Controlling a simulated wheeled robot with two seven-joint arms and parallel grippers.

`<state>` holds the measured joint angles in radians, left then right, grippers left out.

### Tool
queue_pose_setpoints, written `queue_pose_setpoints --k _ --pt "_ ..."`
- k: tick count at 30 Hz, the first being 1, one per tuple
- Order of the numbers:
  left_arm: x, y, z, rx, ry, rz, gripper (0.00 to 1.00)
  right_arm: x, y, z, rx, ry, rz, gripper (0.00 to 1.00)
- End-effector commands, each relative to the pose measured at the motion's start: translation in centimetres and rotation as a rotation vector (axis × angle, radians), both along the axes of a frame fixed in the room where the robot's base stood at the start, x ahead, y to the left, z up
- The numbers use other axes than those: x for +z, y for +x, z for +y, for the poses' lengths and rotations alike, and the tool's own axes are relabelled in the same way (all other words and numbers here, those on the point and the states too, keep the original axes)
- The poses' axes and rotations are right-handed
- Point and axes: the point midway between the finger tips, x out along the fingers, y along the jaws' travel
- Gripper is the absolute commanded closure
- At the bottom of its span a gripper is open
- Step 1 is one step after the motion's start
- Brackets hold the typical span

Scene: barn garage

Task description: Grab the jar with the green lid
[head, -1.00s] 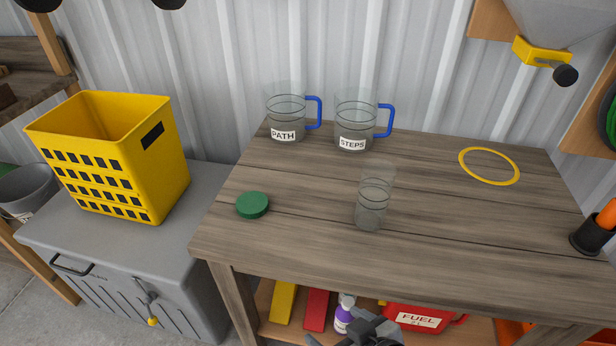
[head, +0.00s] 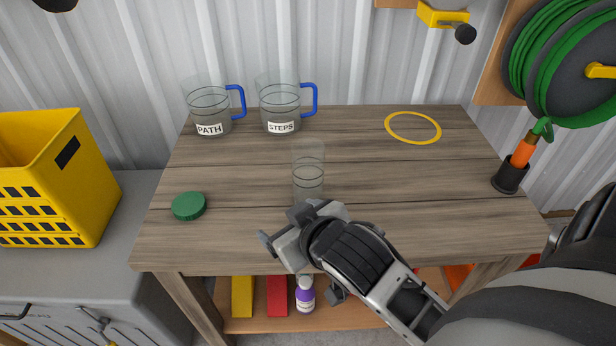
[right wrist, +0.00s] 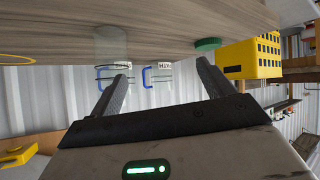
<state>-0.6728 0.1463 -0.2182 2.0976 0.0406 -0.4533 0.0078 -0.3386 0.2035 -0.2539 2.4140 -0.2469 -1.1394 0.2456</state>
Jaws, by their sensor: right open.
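A clear jar (head: 308,178) with dark rings stands upright and uncapped on the wooden workbench (head: 230,240). A green lid (head: 189,206) lies by itself on the bench to the left of it. No jar wearing a green lid shows. My right gripper (head: 298,232) is at the bench's front edge, just in front of the clear jar, and partly covers its base. In the right wrist view, turned upside down, the right gripper (right wrist: 160,72) is open and empty; the clear jar (right wrist: 111,42) is beyond its left finger, and the green lid (right wrist: 208,44) is beyond the right finger. My left gripper is not in view.
Two clear measuring jugs with blue handles, marked PATH (head: 210,112) and STEPS (head: 281,108), stand at the back. A yellow ring (head: 413,128) lies at the back right. A black holder (head: 509,177) stands at the right edge. A yellow crate (head: 50,180) stands left of the bench.

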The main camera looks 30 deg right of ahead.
Motion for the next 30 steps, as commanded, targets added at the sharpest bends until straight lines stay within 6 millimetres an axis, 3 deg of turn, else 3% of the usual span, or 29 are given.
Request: queue_pose_setpoints --k 3,5,9,11,12,15,17,19,21,23,24,26,27,30 --pt "0.0 0.0 0.0 0.000 0.000 0.001 0.64 4.8 3.7 1.3 0.030 0.007 -0.243 0.19" --pt "0.0 0.0 0.0 0.000 0.000 0.001 0.64 7.7 5.3 2.3 0.060 0.014 -0.378 0.19" --pt "0.0 0.0 0.0 0.000 0.000 0.001 0.64 16.1 7.5 6.2 0.207 0.039 -0.747 0.19" --pt "0.0 0.0 0.0 0.000 0.000 0.001 0.64 20.3 7.3 8.9 0.329 0.048 -0.936 0.19" --pt "0.0 0.0 0.0 0.000 0.000 0.001 0.64 23.0 6.6 11.1 0.442 0.050 -1.065 0.19" --pt "0.0 0.0 0.0 0.000 0.000 0.001 0.64 27.2 2.8 17.3 0.821 0.028 -1.322 0.19" --pt "0.0 0.0 0.0 0.000 0.000 0.001 0.64 27.4 0.1 20.5 1.089 -0.017 -1.399 0.19" --pt "0.0 0.0 0.0 0.000 0.000 0.001 0.64 25.5 -2.7 23.3 1.418 -0.109 -1.397 0.19" --pt "0.0 0.0 0.0 0.000 0.000 0.001 0.64 21.8 -4.3 24.4 1.733 -0.249 -1.284 0.19" --pt "0.0 0.0 0.0 0.001 -0.001 0.001 0.64 18.0 -4.3 23.7 1.965 -0.405 -1.101 0.19" --pt "0.0 0.0 0.0 0.001 0.000 0.001 0.64 15.5 -3.7 22.4 2.086 -0.521 -0.936 0.19" --pt "0.0 0.0 0.0 0.000 0.000 0.001 0.64 12.3 -1.9 19.3 2.201 -0.702 -0.644 0.19" --pt "0.0 0.0 0.0 0.001 0.001 0.001 0.64 10.8 -0.4 16.7 2.228 -0.819 -0.436 0.19" --pt "0.0 0.0 0.0 0.001 0.001 0.001 0.64 9.5 3.3 9.2 2.151 -1.062 0.061 0.19"
